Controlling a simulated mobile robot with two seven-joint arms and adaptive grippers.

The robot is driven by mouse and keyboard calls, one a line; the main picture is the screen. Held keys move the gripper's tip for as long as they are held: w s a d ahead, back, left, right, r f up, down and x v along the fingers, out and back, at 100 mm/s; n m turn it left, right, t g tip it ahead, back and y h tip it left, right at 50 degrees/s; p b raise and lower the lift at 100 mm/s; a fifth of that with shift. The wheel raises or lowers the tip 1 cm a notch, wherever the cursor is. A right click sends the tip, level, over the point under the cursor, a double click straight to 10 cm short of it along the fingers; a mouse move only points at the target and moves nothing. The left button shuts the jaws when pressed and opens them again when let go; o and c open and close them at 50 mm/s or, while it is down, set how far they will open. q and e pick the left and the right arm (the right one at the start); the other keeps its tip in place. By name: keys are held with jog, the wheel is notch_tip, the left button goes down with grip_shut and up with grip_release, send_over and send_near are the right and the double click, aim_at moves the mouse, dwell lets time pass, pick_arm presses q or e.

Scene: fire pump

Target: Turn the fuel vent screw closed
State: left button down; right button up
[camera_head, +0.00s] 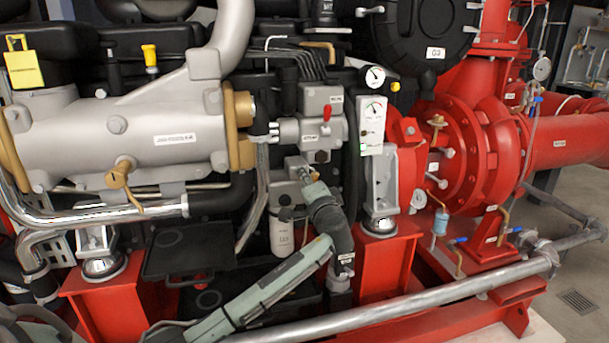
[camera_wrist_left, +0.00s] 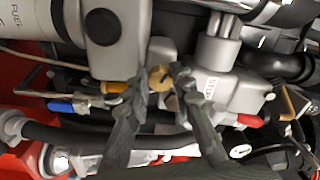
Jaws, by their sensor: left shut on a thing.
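The fuel vent screw (camera_wrist_left: 159,77) looks like a small brass round head with a dark slot, in the middle of the left wrist view. My left gripper (camera_wrist_left: 155,84) has its two dark fingers on either side of it and is shut on it. In the head view my left gripper (camera_head: 303,178) reaches up from below to the grey fuel block beside the engine. There the screw is mostly hidden by the fingers, and its exact turn cannot be told. My right gripper is not in view.
A white fuel filter (camera_head: 282,232) hangs just left of my left gripper. A red-tipped part (camera_head: 327,112) is on the grey housing above. Two gauges (camera_head: 374,77) stand to the right. A black tray (camera_head: 185,252) lies lower left. Pipes and hoses crowd the space around.

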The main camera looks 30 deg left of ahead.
pick_arm(q)
jog(key=shift+r+m, duration=0.1)
jog(key=shift+m, duration=6.3)
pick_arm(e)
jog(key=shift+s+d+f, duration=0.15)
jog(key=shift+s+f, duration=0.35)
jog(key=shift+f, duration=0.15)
pick_arm(q)
jog(key=c, duration=1.3)
grip_release()
jog(key=v, duration=1.2)
